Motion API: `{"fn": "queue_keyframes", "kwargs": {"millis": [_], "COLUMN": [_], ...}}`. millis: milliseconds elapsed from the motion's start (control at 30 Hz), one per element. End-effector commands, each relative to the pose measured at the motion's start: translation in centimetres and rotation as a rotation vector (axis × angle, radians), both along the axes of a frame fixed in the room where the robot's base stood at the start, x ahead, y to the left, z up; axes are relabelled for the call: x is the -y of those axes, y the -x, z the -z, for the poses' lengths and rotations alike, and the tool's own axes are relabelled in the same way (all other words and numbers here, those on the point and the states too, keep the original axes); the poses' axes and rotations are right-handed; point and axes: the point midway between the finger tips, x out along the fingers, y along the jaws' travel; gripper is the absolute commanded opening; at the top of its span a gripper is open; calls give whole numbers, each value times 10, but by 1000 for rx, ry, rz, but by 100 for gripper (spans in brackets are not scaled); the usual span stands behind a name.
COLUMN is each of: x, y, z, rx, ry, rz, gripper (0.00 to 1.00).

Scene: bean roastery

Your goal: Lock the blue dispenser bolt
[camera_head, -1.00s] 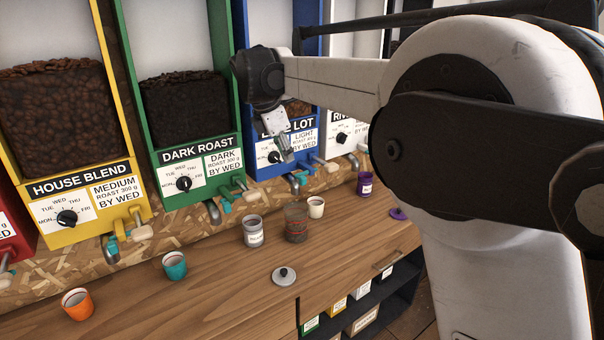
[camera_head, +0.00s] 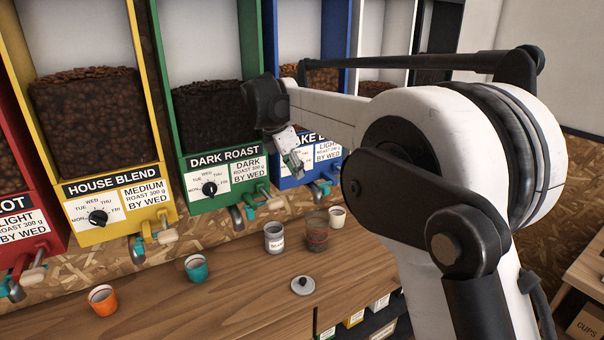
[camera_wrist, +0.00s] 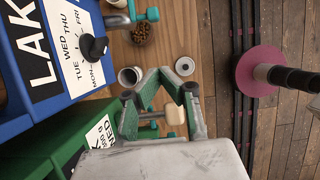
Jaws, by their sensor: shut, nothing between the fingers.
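The blue dispenser (camera_head: 291,184) stands right of the green one in the head view, partly covered by my gripper. In the wrist view its blue front and white dial label (camera_wrist: 72,45) are at the upper left. Its teal bolt (camera_wrist: 152,14) shows at the top edge, beside a grey spout; whether it is locked cannot be told. My gripper (camera_head: 297,170) is in front of the blue dispenser's left side in the head view. In the wrist view my gripper (camera_wrist: 163,75) has its fingers closed together, empty, apart from the blue bolt.
The green dispenser (camera_head: 207,200) is beside it; its cream handle (camera_wrist: 175,115) shows behind my fingers. On the counter are a grey cup (camera_head: 274,238), a bean-filled cup (camera_head: 317,232), a white cup (camera_head: 338,217), a lid (camera_head: 303,285), a teal cup (camera_head: 197,268) and an orange cup (camera_head: 103,298).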

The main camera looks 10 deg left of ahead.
Motion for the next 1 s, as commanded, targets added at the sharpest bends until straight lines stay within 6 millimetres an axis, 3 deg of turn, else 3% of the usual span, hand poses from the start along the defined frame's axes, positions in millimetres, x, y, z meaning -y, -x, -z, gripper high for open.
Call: {"fn": "queue_keyframes", "kwargs": {"millis": [433,700,1000], "x": [22,46,50], "y": [-22,-44,-49], "z": [75,73,74], "rx": [0,0,0], "ry": [0,0,0], "rz": [1,1,1], "gripper": [0,0,0]}}
